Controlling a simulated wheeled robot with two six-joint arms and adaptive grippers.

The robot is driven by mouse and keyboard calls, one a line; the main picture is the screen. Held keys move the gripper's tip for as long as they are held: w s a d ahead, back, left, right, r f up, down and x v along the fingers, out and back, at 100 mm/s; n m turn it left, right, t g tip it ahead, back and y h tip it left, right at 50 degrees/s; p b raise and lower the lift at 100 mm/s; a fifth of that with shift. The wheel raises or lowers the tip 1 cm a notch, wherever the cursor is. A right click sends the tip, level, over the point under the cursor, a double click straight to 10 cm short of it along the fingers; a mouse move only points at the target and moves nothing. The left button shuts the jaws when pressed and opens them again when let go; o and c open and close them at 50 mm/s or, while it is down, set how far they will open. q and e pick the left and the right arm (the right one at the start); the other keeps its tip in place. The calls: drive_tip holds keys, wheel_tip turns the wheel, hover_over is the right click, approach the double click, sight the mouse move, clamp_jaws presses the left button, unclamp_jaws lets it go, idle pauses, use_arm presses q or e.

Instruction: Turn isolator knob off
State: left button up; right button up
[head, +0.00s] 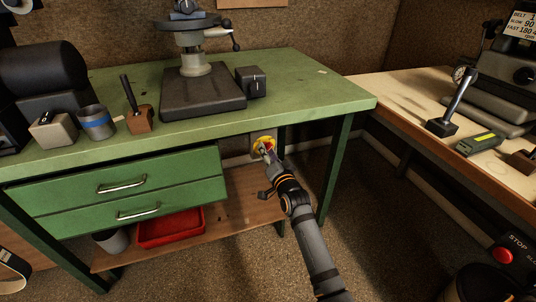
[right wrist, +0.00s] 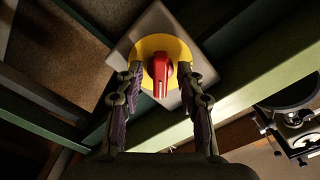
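The isolator knob is a red handle on a round yellow plate, fixed to a grey box (right wrist: 128,45) below the front edge of the green bench. In the head view only a little red shows on the yellow plate (head: 262,141). In the right wrist view the red knob (right wrist: 162,75) stands between my finger tips. My right gripper (head: 267,152) is open, with one finger on each side of the knob; it also shows in the right wrist view (right wrist: 162,78). I cannot tell whether a finger touches the knob. My left gripper is not in view.
The green bench (head: 300,92) overhangs the box, and a bench leg (head: 335,165) stands to its right. Two green drawers (head: 120,185) are to the left. A lower wooden shelf (head: 240,200) holds a red tray (head: 170,228). A pale workbench (head: 405,105) stands at right.

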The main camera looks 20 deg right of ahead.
drive_tip(key=shift+c, duration=0.2)
clamp_jaws()
